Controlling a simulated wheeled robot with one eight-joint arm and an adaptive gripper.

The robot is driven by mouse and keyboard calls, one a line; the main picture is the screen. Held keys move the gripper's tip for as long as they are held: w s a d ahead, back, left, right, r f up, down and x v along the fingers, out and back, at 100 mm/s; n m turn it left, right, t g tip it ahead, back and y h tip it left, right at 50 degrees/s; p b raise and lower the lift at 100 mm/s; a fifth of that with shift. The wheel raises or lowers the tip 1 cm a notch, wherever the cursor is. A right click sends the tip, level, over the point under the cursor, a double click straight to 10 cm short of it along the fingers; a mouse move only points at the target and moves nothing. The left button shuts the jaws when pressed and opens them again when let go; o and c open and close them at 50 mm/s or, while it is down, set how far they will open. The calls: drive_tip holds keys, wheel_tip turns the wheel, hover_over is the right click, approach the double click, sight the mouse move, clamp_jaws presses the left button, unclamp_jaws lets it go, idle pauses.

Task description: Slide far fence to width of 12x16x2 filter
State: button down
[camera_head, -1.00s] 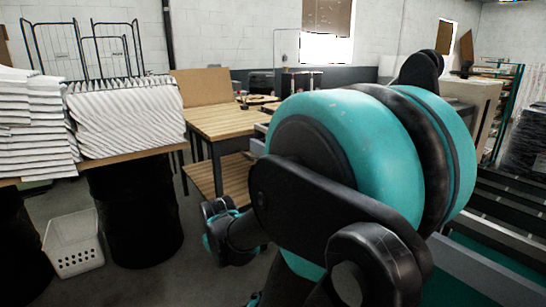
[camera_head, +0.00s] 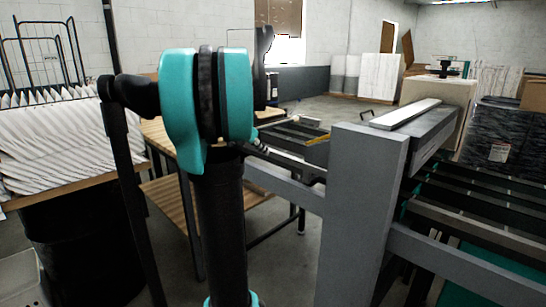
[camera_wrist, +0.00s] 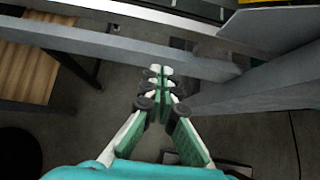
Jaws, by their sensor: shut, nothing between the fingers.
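My gripper (camera_wrist: 161,76) is shut and empty in the wrist view, with its green-and-white fingers together near the grey beams, above the floor. I cannot make out the gripper in the head view, where my teal and black arm stands in front. A grey machine frame (camera_head: 362,200) with an upright post and long rails (camera_head: 480,222) fills the right of the head view. I cannot tell which rail is the far fence. White pleated filters (camera_head: 45,145) are stacked at the left; no size label is readable.
A wooden table (camera_head: 170,205) stands behind my arm. A grey beam (camera_wrist: 130,45) crosses the wrist view, and another (camera_wrist: 265,92) runs at its right. A black wrapped stack (camera_head: 505,135) stands at the far right. Open floor (camera_head: 345,108) lies beyond the machine.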

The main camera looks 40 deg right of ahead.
sight(283, 158)
drive_tip(key=x, duration=0.4)
drive_tip(key=d+r+x, duration=0.1)
drive_tip(key=x, duration=0.6)
drive_tip(key=shift+w+d, duration=0.1)
drive_tip(key=shift+d, duration=0.75)
drive_tip(key=shift+d+r, duration=0.1)
